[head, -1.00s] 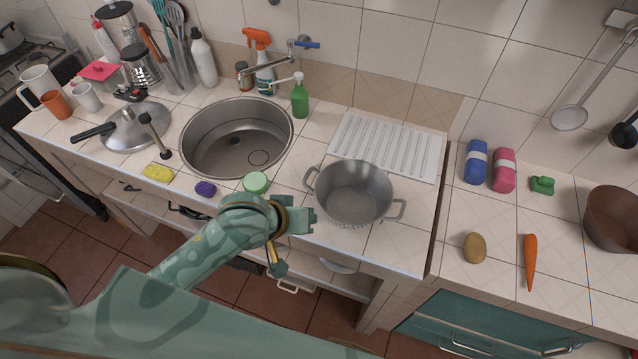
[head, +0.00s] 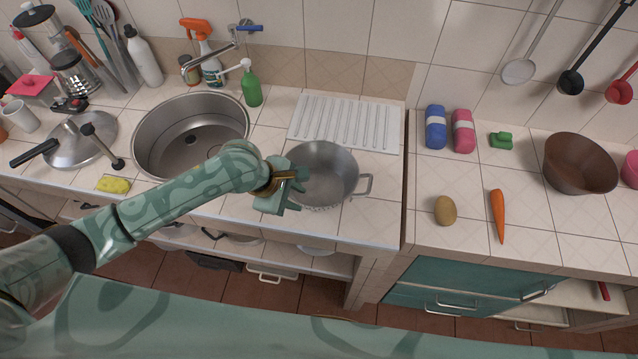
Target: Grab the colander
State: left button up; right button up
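The colander (head: 322,180) is a grey metal bowl with two side handles, upright on the counter right of the sink. Its right handle (head: 365,184) is clear, while its left handle is hidden behind my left gripper. My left gripper (head: 296,190) is at the colander's left side, over its rim and wall in the picture. Its fingers look apart, and I cannot tell whether the hidden handle lies between them. My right gripper is not in view.
A white drainboard (head: 346,124) lies behind the colander. The round sink (head: 190,130) is to the left, with a green soap bottle (head: 251,88) behind it. A potato (head: 445,211), a carrot (head: 497,215) and a brown bowl (head: 580,165) are on the right counter.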

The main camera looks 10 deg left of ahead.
aim_at(308, 205)
pick_arm(q)
jog(key=x, duration=0.3)
jog(key=shift+a+b, duration=0.1)
jog(key=shift+b, duration=0.25)
jog(key=b+x, duration=0.1)
jog(key=x, duration=0.3)
jog(key=shift+s+a+f+b, duration=0.1)
jog(key=shift+a+f+b, duration=0.05)
jog(key=shift+b, duration=0.25)
jog(key=shift+w+d+f, duration=0.25)
jog(key=shift+f, duration=0.15)
jog(key=shift+r, duration=0.1)
grip_shut()
